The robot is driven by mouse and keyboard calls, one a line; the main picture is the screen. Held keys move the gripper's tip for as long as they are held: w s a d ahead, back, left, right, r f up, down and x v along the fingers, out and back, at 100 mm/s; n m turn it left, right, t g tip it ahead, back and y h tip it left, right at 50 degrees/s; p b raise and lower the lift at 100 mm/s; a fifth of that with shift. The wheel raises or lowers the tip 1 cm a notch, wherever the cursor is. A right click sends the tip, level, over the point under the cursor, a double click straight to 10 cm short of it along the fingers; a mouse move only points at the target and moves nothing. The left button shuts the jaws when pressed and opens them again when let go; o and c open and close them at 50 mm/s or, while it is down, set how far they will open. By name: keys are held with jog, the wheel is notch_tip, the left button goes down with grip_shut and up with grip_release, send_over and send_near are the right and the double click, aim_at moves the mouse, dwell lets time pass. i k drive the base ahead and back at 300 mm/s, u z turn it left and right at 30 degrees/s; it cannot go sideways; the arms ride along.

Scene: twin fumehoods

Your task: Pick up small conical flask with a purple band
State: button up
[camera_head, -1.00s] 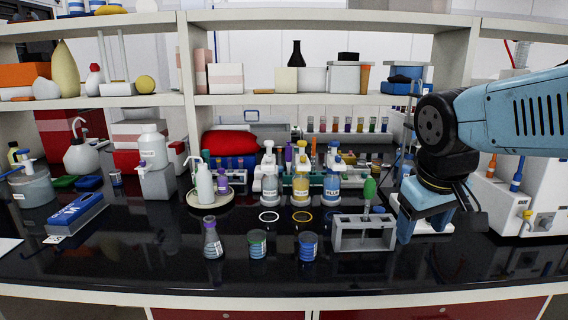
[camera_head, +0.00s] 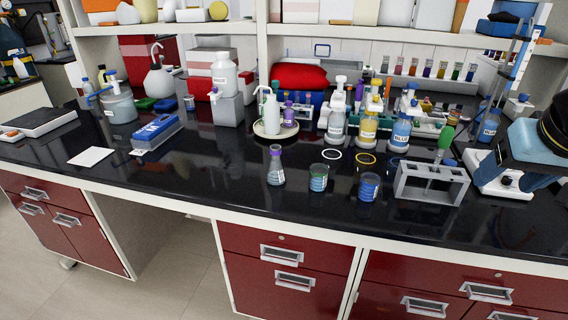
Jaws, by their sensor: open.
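The small conical flask with a purple band (camera_head: 276,167) stands upright on the black benchtop near the front edge, left of two small beakers. Its neck is purple and its body is clear glass with a pale label.
A green-banded beaker (camera_head: 319,178) and a blue beaker (camera_head: 369,187) stand right of the flask. A wash bottle (camera_head: 271,113) on a round tray is behind the flask. Bare benchtop lies to the flask's left.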

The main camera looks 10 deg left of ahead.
aim_at(276, 176)
jog(key=u, duration=1.45)
jog(key=k, duration=0.9)
jog(key=z, duration=0.15)
jog(key=i, duration=0.95)
jog(key=z, duration=0.1)
